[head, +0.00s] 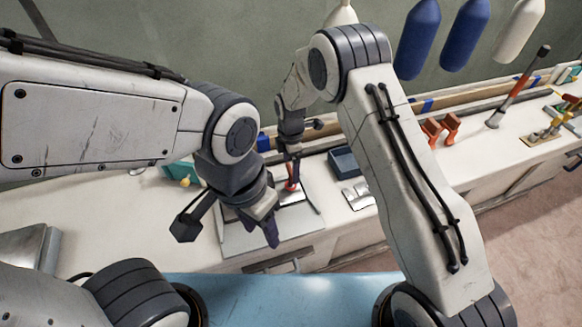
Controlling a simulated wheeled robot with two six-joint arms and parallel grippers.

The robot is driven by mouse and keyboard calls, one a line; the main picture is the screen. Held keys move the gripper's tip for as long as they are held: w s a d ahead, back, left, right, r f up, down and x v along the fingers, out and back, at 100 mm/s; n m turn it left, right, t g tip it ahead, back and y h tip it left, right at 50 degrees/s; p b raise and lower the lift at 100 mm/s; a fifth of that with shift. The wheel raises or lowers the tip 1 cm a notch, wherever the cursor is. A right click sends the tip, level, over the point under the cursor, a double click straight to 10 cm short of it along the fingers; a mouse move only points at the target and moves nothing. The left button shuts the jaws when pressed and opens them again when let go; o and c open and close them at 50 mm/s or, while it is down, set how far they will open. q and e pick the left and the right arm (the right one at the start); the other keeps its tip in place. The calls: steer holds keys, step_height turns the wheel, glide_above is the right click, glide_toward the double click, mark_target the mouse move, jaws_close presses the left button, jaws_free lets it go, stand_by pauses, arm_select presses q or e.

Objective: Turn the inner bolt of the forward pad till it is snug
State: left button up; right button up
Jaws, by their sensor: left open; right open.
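A flat grey plate (300,222) lies on the white counter below my grippers; I cannot tell whether it is the forward pad. A small red-orange piece (292,182) stands at its far side, right under one finger of my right gripper (304,150). The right gripper is open; I cannot tell whether it touches that piece. My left gripper (228,228) is open and empty, its fingers spread in front of and over the plate's left part. The inner bolt cannot be made out; my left gripper hides part of the plate.
A dark blue tray (343,162) and small metal plates (358,196) lie right of the grey plate. Orange clamps (441,129), a red-handled tool (518,88) and brass fittings (550,128) are farther right. Blue fenders (418,40) hang behind. The counter's left part is mostly clear.

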steer(key=shift+f, duration=1.2)
steer(key=c, duration=1.1)
steer(key=shift+o, duration=0.2)
